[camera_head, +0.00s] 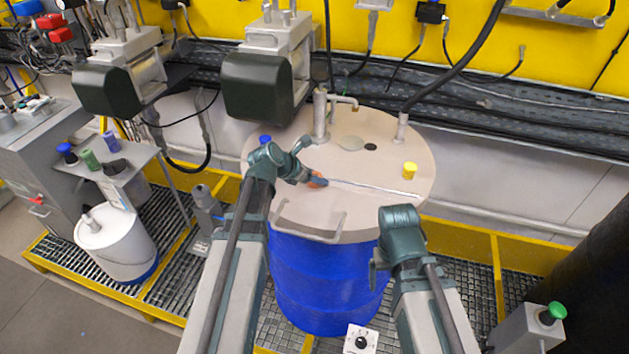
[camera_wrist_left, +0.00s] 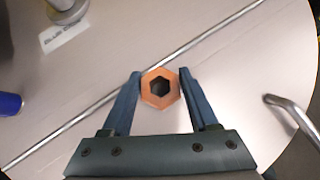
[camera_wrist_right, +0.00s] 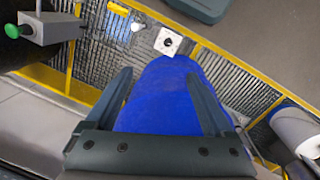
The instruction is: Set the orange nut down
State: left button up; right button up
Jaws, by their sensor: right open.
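The orange nut (camera_wrist_left: 160,88) is a hexagonal ring with a dark hole, between the fingertips of my left gripper (camera_wrist_left: 161,76). The fingers meet its two sides, so the gripper looks shut on it. In the head view the nut (camera_head: 318,181) is over the middle of the beige drum lid (camera_head: 375,215), beside a thin metal rod (camera_head: 370,187). I cannot tell whether the nut touches the lid. My right gripper (camera_wrist_right: 158,72) is open and empty, in front of the blue drum (camera_head: 330,280).
A yellow cap (camera_head: 410,170) sits on the lid's right side, and a blue cap (camera_head: 265,140) at its left. A pipe fitting (camera_head: 321,115) stands at the back, and a bent handle (camera_head: 305,230) at the front. The lid's right part is mostly clear.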

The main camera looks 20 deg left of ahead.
pick_arm(q)
grip_shut()
jog(key=shift+r, duration=0.15)
pick_arm(e)
jog(key=shift+r, duration=0.15)
